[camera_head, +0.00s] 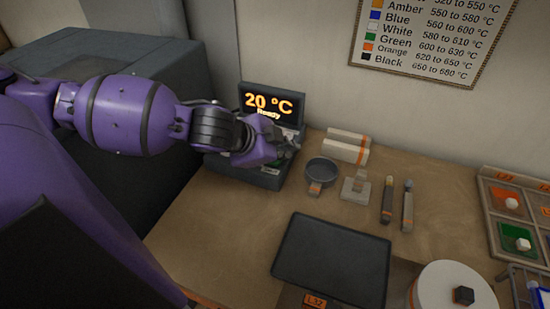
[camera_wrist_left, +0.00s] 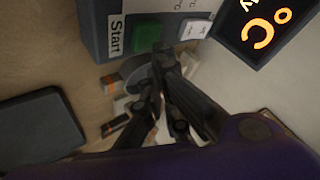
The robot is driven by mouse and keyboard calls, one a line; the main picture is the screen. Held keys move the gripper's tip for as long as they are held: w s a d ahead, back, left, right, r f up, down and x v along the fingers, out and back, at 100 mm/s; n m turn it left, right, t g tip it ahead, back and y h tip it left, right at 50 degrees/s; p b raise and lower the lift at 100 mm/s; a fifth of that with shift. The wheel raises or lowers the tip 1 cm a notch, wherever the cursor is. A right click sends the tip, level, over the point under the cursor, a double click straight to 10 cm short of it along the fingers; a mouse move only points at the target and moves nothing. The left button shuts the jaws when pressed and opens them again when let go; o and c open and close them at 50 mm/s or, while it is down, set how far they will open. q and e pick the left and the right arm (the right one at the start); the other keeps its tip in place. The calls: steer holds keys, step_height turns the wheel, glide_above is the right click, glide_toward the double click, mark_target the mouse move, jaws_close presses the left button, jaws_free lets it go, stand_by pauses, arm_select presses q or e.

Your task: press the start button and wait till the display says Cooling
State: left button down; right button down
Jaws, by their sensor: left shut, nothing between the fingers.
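The display (camera_head: 272,103) at the back of the bench reads "20 °C" and "Ready" in orange. Its edge also shows in the left wrist view (camera_wrist_left: 262,28). Below it is the control box, where a green button (camera_wrist_left: 147,33) sits beside a "Start" label (camera_wrist_left: 116,37). My left gripper (camera_head: 290,146) is in front of the control box and hides most of its panel in the head view. In the left wrist view its fingers (camera_wrist_left: 160,62) are shut and empty, close to the green button. I cannot tell whether they touch it. My right gripper is not in view.
A round dark dish (camera_head: 321,171), white rolls (camera_head: 346,147) and two pen-like tools (camera_head: 407,206) lie right of the control box. A dark tray (camera_head: 332,262) is in front. A white round container (camera_head: 455,290) and a sectioned rack (camera_head: 512,238) stand right. A temperature chart (camera_head: 430,45) hangs behind.

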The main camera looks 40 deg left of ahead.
arm_select(q)
steer(key=shift+f, duration=0.65)
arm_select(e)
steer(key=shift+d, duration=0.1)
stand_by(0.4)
arm_select(q)
steer(key=shift+s+d+f, duration=0.15)
steer(key=shift+s+f, duration=0.05)
steer(key=shift+f, duration=0.35)
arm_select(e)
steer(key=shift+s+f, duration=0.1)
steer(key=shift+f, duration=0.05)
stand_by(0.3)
arm_select(q)
steer(key=shift+r+p, duration=0.45)
steer(key=shift+r, duration=0.55)
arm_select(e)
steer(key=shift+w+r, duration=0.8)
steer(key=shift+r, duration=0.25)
arm_select(q)
steer(key=shift+w+r, duration=0.1)
